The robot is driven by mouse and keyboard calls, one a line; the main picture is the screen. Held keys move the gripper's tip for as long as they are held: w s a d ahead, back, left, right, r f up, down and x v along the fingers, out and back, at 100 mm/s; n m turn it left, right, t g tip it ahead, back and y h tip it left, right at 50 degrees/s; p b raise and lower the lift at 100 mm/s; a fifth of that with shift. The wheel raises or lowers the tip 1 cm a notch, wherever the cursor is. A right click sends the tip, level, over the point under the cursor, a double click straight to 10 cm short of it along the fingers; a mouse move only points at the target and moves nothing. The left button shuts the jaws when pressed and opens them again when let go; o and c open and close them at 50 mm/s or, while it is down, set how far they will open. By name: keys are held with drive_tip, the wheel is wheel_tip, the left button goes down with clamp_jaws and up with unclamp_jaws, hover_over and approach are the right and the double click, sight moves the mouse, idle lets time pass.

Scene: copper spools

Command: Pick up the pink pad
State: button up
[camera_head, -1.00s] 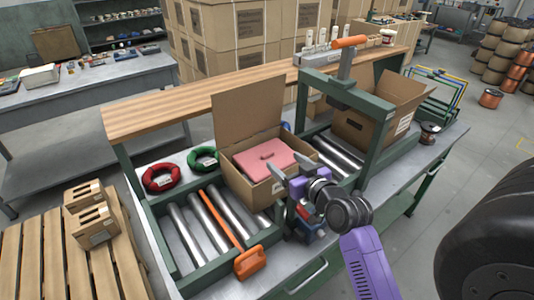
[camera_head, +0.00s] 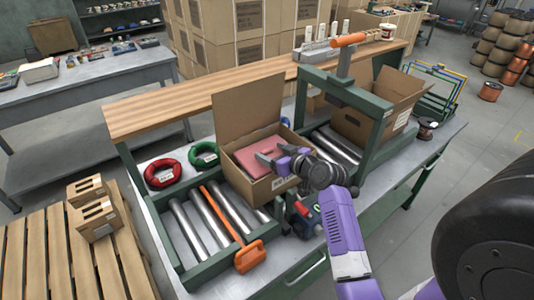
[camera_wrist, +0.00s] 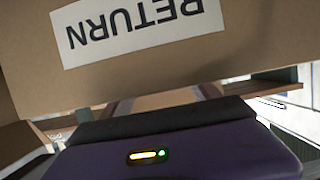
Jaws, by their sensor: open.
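The pink pad (camera_head: 249,151) lies in the open cardboard box (camera_head: 232,174) on the roller bench, seen in the head view. My gripper (camera_head: 265,152) is open above the right part of the box, its grey fingers pointing left over the pad and hiding part of it. I cannot tell whether the fingers touch the pad. In the wrist view a cardboard surface (camera_wrist: 170,75) fills the top, with an upside-down "RETURN" label (camera_wrist: 130,32); my purple gripper body shows at the bottom. The pad cannot be made out there.
The box's tall flap (camera_head: 249,107) stands up behind the pad. A green frame (camera_head: 377,130) and a second open box (camera_head: 390,110) stand to the right. Red (camera_head: 163,174) and green (camera_head: 204,154) rings lie left. An orange-handled tool (camera_head: 249,256) lies across the rollers in front.

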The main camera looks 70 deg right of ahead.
drive_tip(key=shift+w+d+f, duration=0.1)
drive_tip(key=shift+w+d, duration=0.1)
drive_tip(key=shift+w, duration=0.05)
drive_tip(key=shift+c, duration=0.4)
drive_tip(key=c, duration=1.3)
drive_tip(key=shift+c, duration=0.2)
